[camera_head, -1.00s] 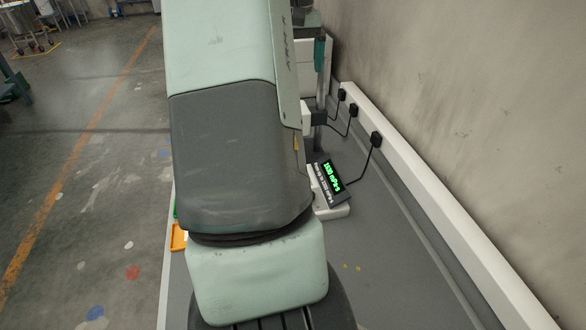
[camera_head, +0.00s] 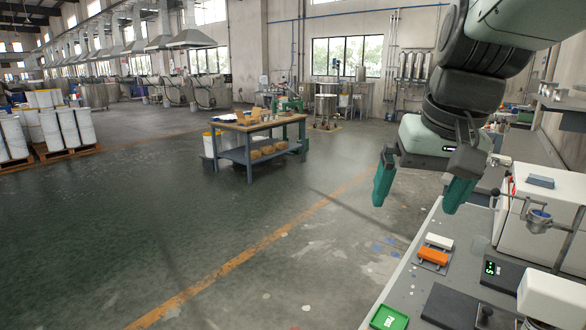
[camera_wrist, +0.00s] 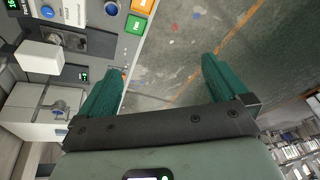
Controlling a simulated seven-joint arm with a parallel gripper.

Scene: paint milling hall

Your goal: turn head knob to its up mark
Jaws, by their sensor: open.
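My gripper (camera_head: 420,190) is open and empty, its two green fingers pointing down in the air near the left edge of the bench. In the wrist view my gripper (camera_wrist: 162,67) has bare floor between its fingers. In the head view a white instrument head (camera_head: 550,295) is cut off at the lower right corner.
A wooden-topped workbench (camera_head: 254,123) stands apart on open floor.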

